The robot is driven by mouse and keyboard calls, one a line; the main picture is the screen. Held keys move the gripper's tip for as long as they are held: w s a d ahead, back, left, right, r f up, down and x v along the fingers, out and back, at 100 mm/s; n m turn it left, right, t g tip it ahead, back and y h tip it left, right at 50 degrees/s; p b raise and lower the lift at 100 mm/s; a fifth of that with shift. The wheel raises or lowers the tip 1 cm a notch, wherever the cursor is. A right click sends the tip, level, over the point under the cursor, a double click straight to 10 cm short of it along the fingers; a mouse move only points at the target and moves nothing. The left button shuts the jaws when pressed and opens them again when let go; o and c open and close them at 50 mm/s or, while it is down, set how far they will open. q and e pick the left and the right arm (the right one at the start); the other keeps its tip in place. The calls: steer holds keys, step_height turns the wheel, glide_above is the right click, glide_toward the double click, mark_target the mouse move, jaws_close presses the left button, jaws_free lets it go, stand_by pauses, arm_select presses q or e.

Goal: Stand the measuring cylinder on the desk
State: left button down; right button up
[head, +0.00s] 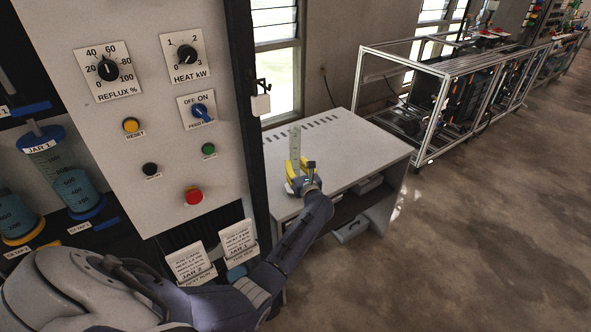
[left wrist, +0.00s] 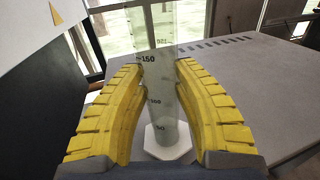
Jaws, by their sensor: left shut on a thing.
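The measuring cylinder (head: 295,142) is clear and tall, with printed graduations, and looks upright over the pale desk (head: 370,150). In the left wrist view the cylinder (left wrist: 162,85) runs between two yellow fingers, with its white, many-sided foot (left wrist: 168,142) below. My left gripper (head: 297,168) is shut on the cylinder's body, near the desk's left side. In the left wrist view the gripper (left wrist: 160,85) has one finger on each side of it. The gripper partly hides the foot in the head view, and I cannot tell whether the foot touches the desk. My right gripper is not in view.
A control panel (head: 150,140) with knobs and buttons stands left of the desk, close to my left arm. Dark slots (head: 305,129) line the desk's back. The desktop right of the cylinder is clear. A metal-framed rig (head: 440,100) stands beyond.

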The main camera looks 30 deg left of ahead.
arm_select(q)
steer(key=shift+f, duration=0.95)
steer(key=c, duration=1.1)
jaws_free()
